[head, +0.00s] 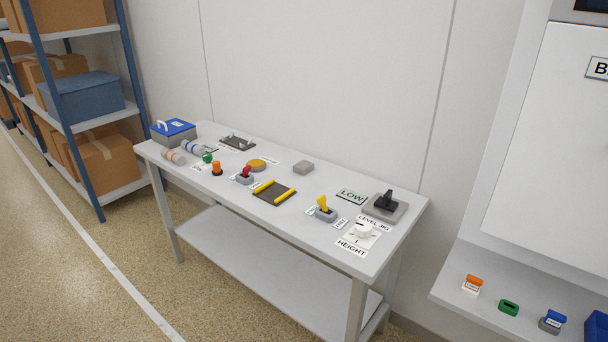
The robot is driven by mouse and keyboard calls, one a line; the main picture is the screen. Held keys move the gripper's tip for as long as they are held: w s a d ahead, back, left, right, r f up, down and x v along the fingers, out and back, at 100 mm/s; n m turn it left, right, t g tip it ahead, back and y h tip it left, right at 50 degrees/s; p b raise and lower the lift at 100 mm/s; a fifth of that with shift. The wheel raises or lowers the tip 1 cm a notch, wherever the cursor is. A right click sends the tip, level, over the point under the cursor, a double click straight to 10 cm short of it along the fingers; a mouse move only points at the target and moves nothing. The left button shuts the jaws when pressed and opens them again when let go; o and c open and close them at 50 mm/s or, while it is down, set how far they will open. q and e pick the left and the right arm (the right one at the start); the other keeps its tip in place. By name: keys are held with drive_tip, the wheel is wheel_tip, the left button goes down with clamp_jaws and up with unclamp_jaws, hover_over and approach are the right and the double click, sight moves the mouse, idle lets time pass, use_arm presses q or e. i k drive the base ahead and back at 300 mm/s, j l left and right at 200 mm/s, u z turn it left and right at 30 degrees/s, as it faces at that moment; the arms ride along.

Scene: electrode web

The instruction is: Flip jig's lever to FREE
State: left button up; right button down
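A red lever (246,172) on a similar base stands farther left. I cannot tell from labels which lever is the jig's. Neither of my grippers is in view.
A shelf stands left, a cabinet right. Floor in front is clear.

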sight(322, 200)
drive_tip(key=i+j+z, duration=0.2)
drive_tip(key=i+j, duration=0.85)
drive_tip(key=j, duration=0.1)
